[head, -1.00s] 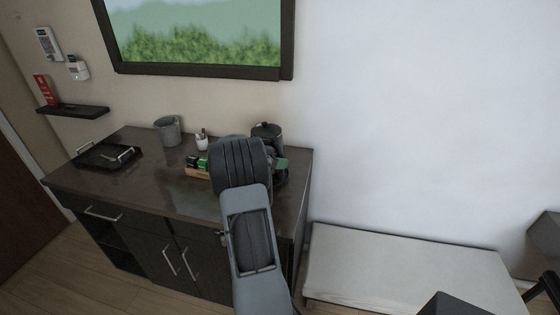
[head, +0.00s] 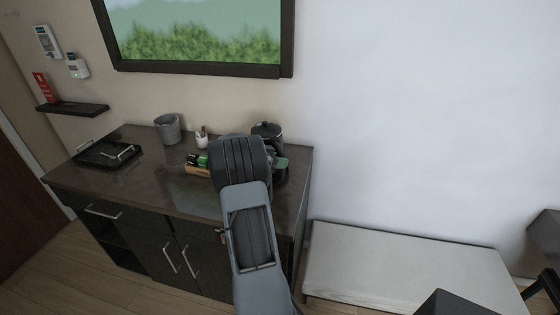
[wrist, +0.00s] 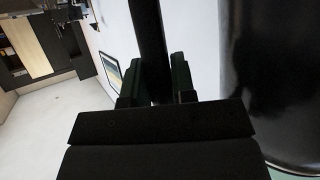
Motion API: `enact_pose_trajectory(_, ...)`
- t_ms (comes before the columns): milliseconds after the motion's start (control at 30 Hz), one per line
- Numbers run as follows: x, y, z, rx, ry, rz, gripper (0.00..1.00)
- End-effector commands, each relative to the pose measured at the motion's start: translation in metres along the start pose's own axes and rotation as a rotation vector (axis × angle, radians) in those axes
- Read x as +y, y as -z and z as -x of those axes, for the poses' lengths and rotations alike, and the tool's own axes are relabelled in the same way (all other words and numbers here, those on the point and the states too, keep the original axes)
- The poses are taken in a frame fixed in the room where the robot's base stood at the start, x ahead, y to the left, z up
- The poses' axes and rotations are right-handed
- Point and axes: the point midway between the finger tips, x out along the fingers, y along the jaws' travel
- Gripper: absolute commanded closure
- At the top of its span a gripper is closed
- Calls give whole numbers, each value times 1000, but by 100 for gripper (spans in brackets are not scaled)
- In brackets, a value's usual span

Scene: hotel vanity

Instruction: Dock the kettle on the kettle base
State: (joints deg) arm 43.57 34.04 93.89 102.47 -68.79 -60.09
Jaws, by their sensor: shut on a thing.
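The black kettle (head: 267,133) is at the right end of the dark counter, near the wall. Its lid and upper body show past my arm, which hides much of the rest. In the wrist view its glossy black body (wrist: 275,80) fills the right side, and its dark upright handle (wrist: 150,40) stands between the two fingers. My gripper (wrist: 158,85) is shut on this handle. In the head view my gripper is mostly hidden behind my forearm. A dark shape shows low beside the arm; I cannot tell whether it is the kettle base or the kettle's bottom.
On the counter (head: 145,178) are a black tray (head: 92,158) at left, a grey bucket (head: 168,130), a small white cup (head: 201,140), and a wooden box (head: 196,170) with green packets close left of my arm. A pale bench (head: 400,265) stands right.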

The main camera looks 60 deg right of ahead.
Motion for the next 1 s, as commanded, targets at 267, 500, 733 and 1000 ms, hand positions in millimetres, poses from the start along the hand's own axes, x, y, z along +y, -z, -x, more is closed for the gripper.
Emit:
enact_pose_trajectory(267, -1, -2, -1, 3, 2, -8, 100)
enact_pose_trajectory(500, -1, -4, -2, 3, 2, -7, 69)
enact_pose_trajectory(733, 0, -8, -3, -2, -1, 4, 65)
enact_pose_trajectory(1000, -1, -5, 13, -1, 2, 4, 65)
